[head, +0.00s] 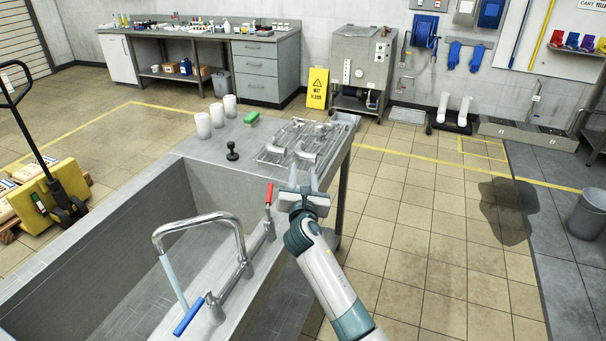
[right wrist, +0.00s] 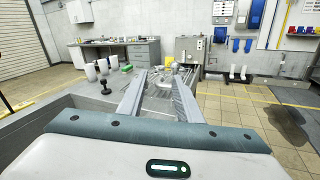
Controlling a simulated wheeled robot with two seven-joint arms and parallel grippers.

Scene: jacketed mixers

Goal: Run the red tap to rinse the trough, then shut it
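The grey trough (head: 125,222) fills the lower left of the head view. A chrome tap with an arched spout (head: 200,219) stands on its right rim. The red tap handle (head: 268,195) is at the far end of the tap body, and the blue handle (head: 188,316) is at the near end. A pale blue stream (head: 173,282) hangs from the spout into the trough. My right gripper (head: 303,177) is open and empty, just right of the red handle and apart from it. Its spread fingers show in the right wrist view (right wrist: 160,95), where neither handle is visible. My left gripper is out of view.
The drainboard beyond the trough holds white cups (head: 203,125), a green brush (head: 251,117), a black stopper (head: 232,151) and metal parts on a rack (head: 300,145). A yellow wet-floor sign (head: 317,88) stands behind.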

